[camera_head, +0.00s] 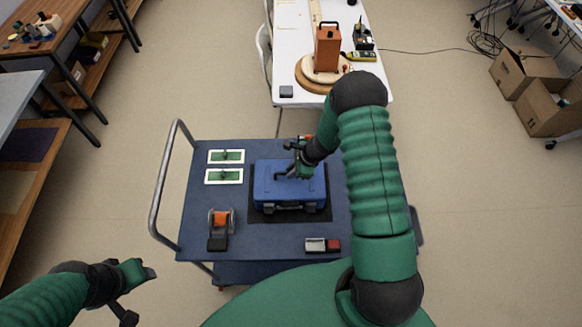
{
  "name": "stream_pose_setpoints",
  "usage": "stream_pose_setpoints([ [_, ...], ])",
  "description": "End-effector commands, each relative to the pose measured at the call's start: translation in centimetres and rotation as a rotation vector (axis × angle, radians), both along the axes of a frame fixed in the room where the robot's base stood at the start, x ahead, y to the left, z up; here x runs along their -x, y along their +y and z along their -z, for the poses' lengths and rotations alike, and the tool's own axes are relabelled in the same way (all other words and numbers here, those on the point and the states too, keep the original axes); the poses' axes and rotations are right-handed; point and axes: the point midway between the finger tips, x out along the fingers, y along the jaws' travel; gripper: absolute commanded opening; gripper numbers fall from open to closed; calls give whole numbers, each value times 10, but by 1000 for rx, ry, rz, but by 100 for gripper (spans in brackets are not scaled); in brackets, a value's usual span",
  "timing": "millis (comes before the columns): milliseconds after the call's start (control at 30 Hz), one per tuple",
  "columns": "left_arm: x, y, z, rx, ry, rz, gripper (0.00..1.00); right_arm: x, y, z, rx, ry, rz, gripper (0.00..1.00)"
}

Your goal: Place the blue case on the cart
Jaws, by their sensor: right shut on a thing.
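The blue case (290,190) is on the blue cart (330,232), over a black mat (258,214) near the middle of its top. Its front latches face me. My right gripper (283,174) is over the top of the case and shut on its handle, which is mostly hidden by the fingers. I cannot tell whether the case rests fully on the mat. My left gripper (140,295) is at the lower left, beside the cart, empty and with its fingers apart.
On the cart are two green-and-white plates (225,157), an orange-and-black device (219,228) and a small grey-and-red block (322,245). A metal handrail (157,195) rises at its left. A white table (295,45) with an orange box (327,50) stands behind. Cardboard boxes (550,110) are at right.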

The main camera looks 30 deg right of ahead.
Motion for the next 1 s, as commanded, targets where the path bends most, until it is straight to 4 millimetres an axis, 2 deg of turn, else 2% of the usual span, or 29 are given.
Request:
stream_pose_setpoints([
  [200,0,0,0,0,0,0,49,0,-1,2,5,3,2,0],
  [233,0,0,1,0,0,0,49,2,-1,4,6,8,2,16],
  [367,0,0,1,0,0,0,49,2,0,4,5,7,2,33],
  [733,0,0,1,0,0,0,49,2,-2,-2,4,3,0,34],
  [867,0,0,2,0,0,0,49,9,-8,-24,5,0,1,34],
  [1000,0,0,3,0,0,0,49,22,-17,-59,5,0,2,34],
])
